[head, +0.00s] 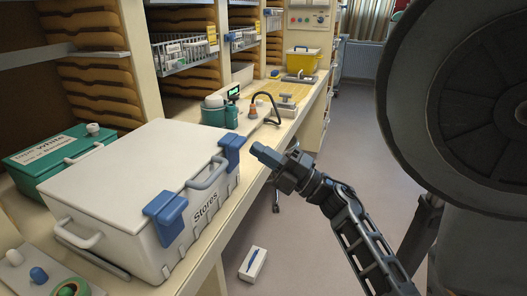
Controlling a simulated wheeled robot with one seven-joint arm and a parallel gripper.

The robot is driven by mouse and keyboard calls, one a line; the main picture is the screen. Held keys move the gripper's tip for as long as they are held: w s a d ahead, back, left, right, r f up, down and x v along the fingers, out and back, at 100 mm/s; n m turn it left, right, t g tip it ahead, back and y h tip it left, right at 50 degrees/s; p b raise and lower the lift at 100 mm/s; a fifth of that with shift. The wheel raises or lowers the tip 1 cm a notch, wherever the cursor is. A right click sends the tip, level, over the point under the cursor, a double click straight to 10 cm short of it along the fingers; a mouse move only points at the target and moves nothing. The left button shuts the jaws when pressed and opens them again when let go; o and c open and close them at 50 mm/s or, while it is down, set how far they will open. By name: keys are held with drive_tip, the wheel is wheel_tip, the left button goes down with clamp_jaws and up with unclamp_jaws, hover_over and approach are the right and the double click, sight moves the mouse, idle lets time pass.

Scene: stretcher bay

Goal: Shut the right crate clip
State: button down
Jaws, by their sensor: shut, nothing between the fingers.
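The white crate (128,178), marked "Stores", stands on the bench at the left with its white lid down. Its right clip (233,149) is blue and sits at the far end of the front edge, reaching from the lid down the front face. I cannot tell whether it is fully latched. The left clip (166,216), also blue, sits at the near end of that edge. A grey handle (207,173) lies between the clips. My gripper (259,150) is shut and empty, just right of the right clip, with a small gap seen between them.
A green box (48,157) stands behind the crate at left. A teal container (214,113) and a curved hose (265,100) stand farther along the bench. A small white box (253,264) lies on the floor. Open floor lies right of the bench.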

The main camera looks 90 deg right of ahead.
drive_tip(key=b+v, duration=0.2)
drive_tip(key=v, duration=0.5)
drive_tip(key=shift+s+f, duration=0.25)
drive_tip(key=shift+s, duration=0.05)
drive_tip(key=w+a+f+m+g+y, duration=0.1)
drive_tip(key=w+a+m, duration=0.3)
drive_tip(key=a, duration=0.3)
drive_tip(key=w+a+f+m+y, duration=0.1)
drive_tip(key=w+a+f+m, duration=0.2)
drive_tip(key=a, duration=0.4)
drive_tip(key=s+a+f+m+g+y, duration=0.1)
drive_tip(key=s+a+m+g+y, duration=0.1)
drive_tip(key=a, duration=0.7)
drive_tip(key=s+a+f+m+g+y, duration=0.2)
drive_tip(key=a+m+g+y, duration=0.1)
drive_tip(key=a, duration=0.6)
drive_tip(key=shift+m+g, duration=0.6)
drive_tip(key=shift+m, duration=0.6)
drive_tip(key=shift+f, duration=0.1)
